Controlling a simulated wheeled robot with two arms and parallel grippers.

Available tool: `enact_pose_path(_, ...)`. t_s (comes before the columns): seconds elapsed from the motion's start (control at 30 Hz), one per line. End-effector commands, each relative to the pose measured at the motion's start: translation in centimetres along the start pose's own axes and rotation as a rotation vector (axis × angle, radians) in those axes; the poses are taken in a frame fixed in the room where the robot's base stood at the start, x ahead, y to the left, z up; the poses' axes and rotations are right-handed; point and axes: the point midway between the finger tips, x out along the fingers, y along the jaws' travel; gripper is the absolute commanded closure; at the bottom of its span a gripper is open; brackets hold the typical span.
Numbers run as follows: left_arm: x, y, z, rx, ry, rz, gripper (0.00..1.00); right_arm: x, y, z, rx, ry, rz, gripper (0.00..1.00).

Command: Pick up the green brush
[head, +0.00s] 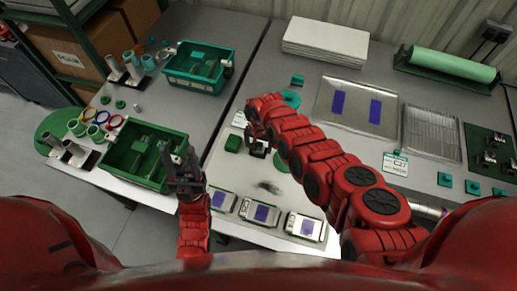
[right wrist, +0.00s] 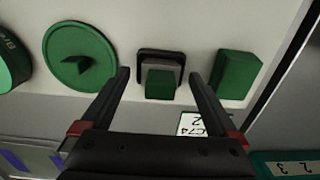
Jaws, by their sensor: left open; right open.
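In the right wrist view, a small green block-shaped piece with a grey and black surround (right wrist: 160,82) stands between my right fingers. It may be the green brush, but I cannot tell bristles. A plain green block (right wrist: 237,75) lies right of it; it also shows in the head view (head: 233,143). A green disc with a raised fin (right wrist: 82,56) lies left of it. My right gripper (right wrist: 160,95) is open and empty, its fingers apart on either side of the middle piece; in the head view (head: 258,148) it is small and dark. My left gripper (head: 180,162) is open beside the green bin.
A green bin (head: 109,162) and a teal bin (head: 170,75) stand on the left table. Several labelled trays (head: 262,213) line the front of the right table. A metal tray (head: 358,90), white sheets (head: 325,35) and a green roll (head: 450,64) lie behind.

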Motion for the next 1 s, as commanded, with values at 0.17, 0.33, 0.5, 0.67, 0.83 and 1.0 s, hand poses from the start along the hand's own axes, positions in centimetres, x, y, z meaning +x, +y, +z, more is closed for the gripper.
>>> enact_pose_path(0.17,-0.07,0.01,0.01,0.0,0.0,0.0,0.49,0.15,-0.03,-0.05,0.0,0.002,-0.001,0.05)
enact_pose_path(0.33,-0.07,0.0,0.01,0.0,0.0,0.0,0.49,0.13,-0.02,-0.04,0.0,0.001,-0.001,0.18)
enact_pose_path(0.5,-0.06,0.0,0.01,0.0,0.0,0.0,0.49,0.12,-0.01,-0.04,0.0,0.001,0.0,0.48)
enact_pose_path(0.67,-0.06,0.0,0.01,0.0,0.0,0.0,0.49,0.13,-0.01,-0.03,0.0,0.001,0.0,0.77)
enact_pose_path(0.83,-0.06,0.0,0.01,0.0,0.0,0.0,0.49,0.12,-0.01,-0.04,0.0,0.001,0.0,0.96)
enact_pose_path(1.0,-0.04,0.0,0.0,0.0,0.0,0.0,0.49,0.08,-0.01,-0.03,0.0,0.001,0.0,0.96)
